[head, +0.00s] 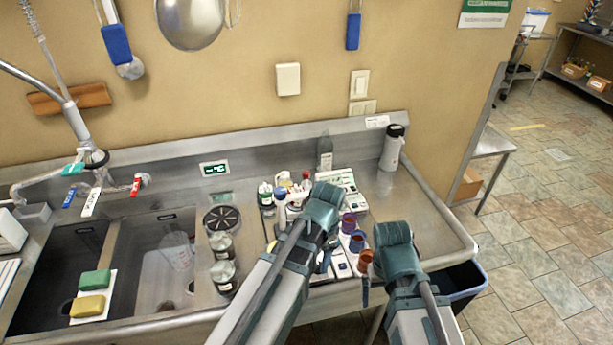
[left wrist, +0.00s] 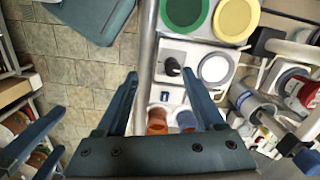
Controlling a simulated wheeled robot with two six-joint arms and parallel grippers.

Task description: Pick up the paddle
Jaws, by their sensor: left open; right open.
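I cannot make out a paddle for certain; one blue-handled tool (head: 116,42) and another blue handle (head: 353,31) hang on the back wall, far from both grippers. My left gripper (head: 325,263) is over the front part of the counter, beside the small cups. In the left wrist view its fingers (left wrist: 160,78) are apart with nothing held between them, above the counter's metal edge. My right gripper (head: 366,290) is by the counter's front edge, open; its fingers also show at the left of the left wrist view (left wrist: 40,145). My arms hide part of the counter.
Purple, blue and orange cups (head: 366,258) stand close to my grippers. Several bottles (head: 281,193) and two lidded jars (head: 223,275) stand left of my left arm. A steel flask (head: 392,148) stands at the back right. The sink (head: 150,270) is at the left.

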